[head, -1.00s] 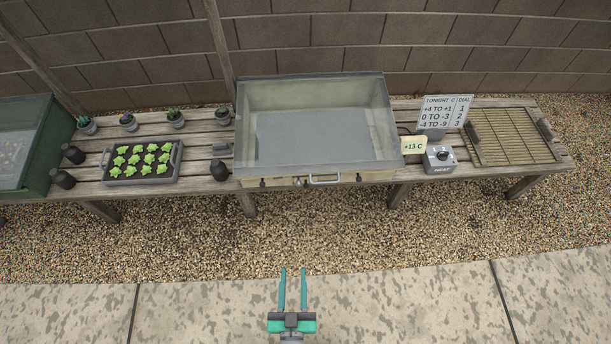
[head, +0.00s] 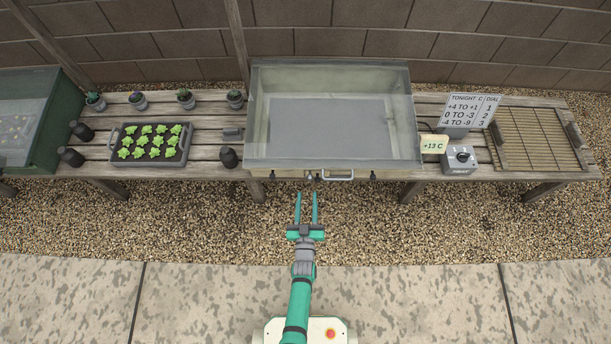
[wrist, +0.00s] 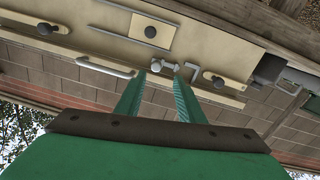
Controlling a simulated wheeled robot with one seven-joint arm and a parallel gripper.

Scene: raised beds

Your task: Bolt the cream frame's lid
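The cream frame (head: 258,173) stands mid-bench with its clear lid (head: 335,125) lying down over it. A pale handle (head: 338,177) is on its front, and it shows in the wrist view (wrist: 105,68). A small metal bolt with a knob (wrist: 157,67) is left of the handle in the head view (head: 311,176). My gripper (head: 306,194) is open and empty just in front of the bolt. In the wrist view the fingertips (wrist: 160,76) lie either side of the knob; contact cannot be told. Dark knobs (wrist: 150,32) sit on the cream front.
A seedling tray (head: 118,158), dark pots (head: 71,156) and a green frame (head: 62,130) stand left on the bench. A dial box (head: 460,160), a +13 C tag (head: 434,144), a sign (head: 472,110) and a slatted panel (head: 535,140) stand right. Gravel (head: 420,225) in front is clear.

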